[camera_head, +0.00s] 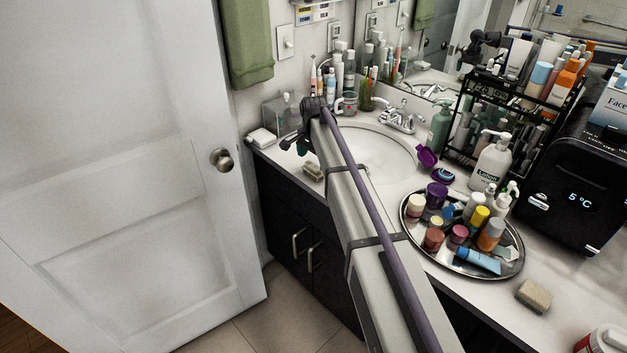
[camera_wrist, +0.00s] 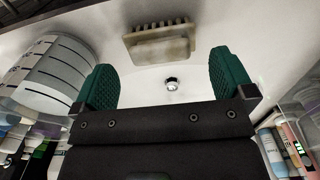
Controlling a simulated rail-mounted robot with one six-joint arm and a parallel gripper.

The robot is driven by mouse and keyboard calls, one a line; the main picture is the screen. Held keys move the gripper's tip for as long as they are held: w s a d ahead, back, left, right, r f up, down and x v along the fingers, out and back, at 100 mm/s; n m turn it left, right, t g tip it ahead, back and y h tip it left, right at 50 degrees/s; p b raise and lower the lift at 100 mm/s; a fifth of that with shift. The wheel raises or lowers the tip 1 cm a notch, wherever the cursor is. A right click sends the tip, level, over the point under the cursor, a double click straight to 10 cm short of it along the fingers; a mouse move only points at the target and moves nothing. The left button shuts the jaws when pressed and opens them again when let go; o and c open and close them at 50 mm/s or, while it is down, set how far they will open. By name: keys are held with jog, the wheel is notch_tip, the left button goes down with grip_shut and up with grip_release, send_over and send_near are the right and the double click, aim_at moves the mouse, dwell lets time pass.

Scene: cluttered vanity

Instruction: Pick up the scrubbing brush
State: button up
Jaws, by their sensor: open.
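The scrubbing brush (camera_head: 312,171), a small tan block, lies on the white counter at the front left rim of the sink. In the wrist view a pale tan brush (camera_wrist: 160,45) with a row of bristles shows at the top middle, beyond the fingertips. My gripper (camera_head: 295,144) is over the left side of the sink area, above and slightly left of the brush in the head view. Its green fingers (camera_wrist: 162,72) are apart with nothing between them. A second tan, brush-like block (camera_head: 534,296) lies on the counter at the lower right.
A round tray (camera_head: 412,232) holds several jars and tubes right of the sink (camera_head: 385,160). A clear box (camera_head: 275,112), a mug (camera_head: 347,103) and bottles stand behind my gripper. A soap bar (camera_head: 262,136) lies left. A white door (camera_head: 120,180) stands at left.

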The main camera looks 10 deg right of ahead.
aim_at(313, 164)
notch_tip(313, 164, down, 5)
jog(key=b, duration=0.5)
jog(key=shift+a+f, duration=0.1)
jog(key=shift+f, duration=0.1)
jog(key=shift+r, duration=0.25)
jog(key=c, duration=0.7)
